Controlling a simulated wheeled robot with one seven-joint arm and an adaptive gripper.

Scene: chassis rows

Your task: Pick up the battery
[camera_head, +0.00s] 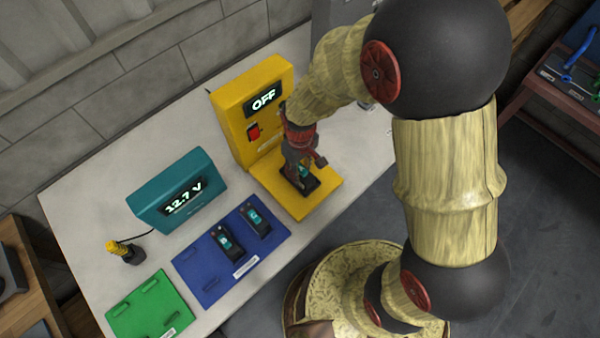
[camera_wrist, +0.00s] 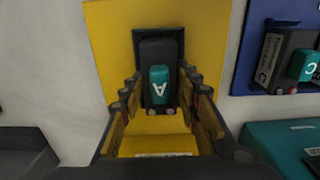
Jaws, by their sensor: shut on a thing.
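A battery (camera_wrist: 159,88), dark with a teal top marked A, sits at the dark slot of the yellow charger-like station (camera_head: 305,203). It also shows in the head view, partly hidden by my gripper (camera_head: 301,172). In the wrist view my gripper (camera_wrist: 160,108) has its fingers on both sides of the battery, shut on it. Whether the battery is lifted from the slot, I cannot tell. Two more batteries of the same kind, (camera_head: 228,242) and (camera_head: 257,217), lie on a blue mat (camera_head: 205,282); one shows the letter C in the wrist view (camera_wrist: 303,65).
The yellow station's upright panel reads OFF and has a red switch (camera_head: 253,132). A teal meter (camera_head: 178,188) reads 12.7 V, with a yellow-black probe (camera_head: 125,251) beside it. A green mat (camera_head: 149,309) is empty at the front left. The white table (camera_head: 150,130) is bare behind the meter.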

